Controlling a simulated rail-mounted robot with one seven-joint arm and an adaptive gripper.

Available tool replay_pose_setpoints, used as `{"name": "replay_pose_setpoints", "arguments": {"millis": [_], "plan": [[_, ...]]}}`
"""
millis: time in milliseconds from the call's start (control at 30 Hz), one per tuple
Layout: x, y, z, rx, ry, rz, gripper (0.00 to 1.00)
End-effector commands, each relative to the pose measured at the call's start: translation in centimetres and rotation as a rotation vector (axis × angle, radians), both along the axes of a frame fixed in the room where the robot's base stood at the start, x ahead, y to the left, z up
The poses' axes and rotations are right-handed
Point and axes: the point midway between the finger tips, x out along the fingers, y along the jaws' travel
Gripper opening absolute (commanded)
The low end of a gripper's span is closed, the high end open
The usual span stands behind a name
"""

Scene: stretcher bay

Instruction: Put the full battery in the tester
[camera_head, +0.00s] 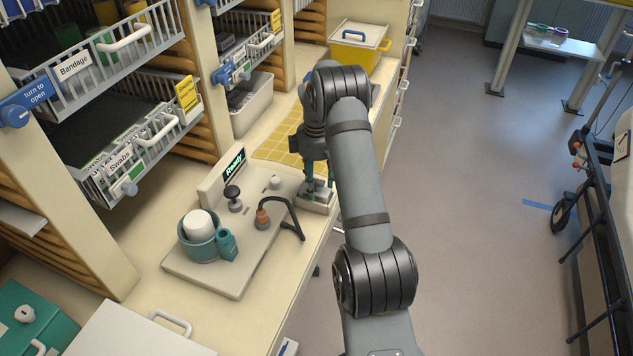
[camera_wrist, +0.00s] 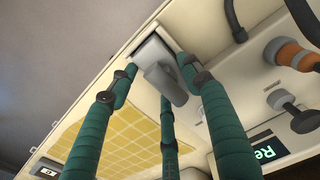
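My gripper (camera_head: 318,182) has several teal fingers and points down at the front edge of the counter. In the wrist view the fingertips (camera_wrist: 158,68) stand around a grey block with a rounded knob (camera_wrist: 160,75), in or on a pale box (camera_head: 315,203). I cannot tell whether the fingers touch it, nor whether it is a battery. A pale equipment board (camera_head: 222,275) beside it has a dark screen reading "Ready" (camera_head: 234,163), also in the wrist view (camera_wrist: 268,152). No battery or tester is labelled as such.
The board carries a teal cup with a white cylinder (camera_head: 199,225), a black knob (camera_head: 232,193) and an orange-collared piece with a black hose (camera_head: 263,216). A yellow grid mat (camera_head: 283,147) lies beyond. Labelled wire baskets (camera_head: 125,155) overhang at left.

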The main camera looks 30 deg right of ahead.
Motion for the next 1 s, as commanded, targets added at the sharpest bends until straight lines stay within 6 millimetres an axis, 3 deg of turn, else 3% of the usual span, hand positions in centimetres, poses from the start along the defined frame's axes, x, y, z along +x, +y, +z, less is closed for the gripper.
{"name": "replay_pose_setpoints", "arguments": {"millis": [333, 667, 767, 1000], "plan": [[0.0, 0.0, 0.1, -0.001, -0.001, 0.0, 0.69], [0.0, 0.0, 0.4, -0.001, -0.001, 0.001, 0.69], [0.1, -0.1, 1.5, -0.002, -0.003, 0.001, 0.69], [0.2, 0.0, 6.5, -0.002, -0.006, 0.001, 0.69]]}}
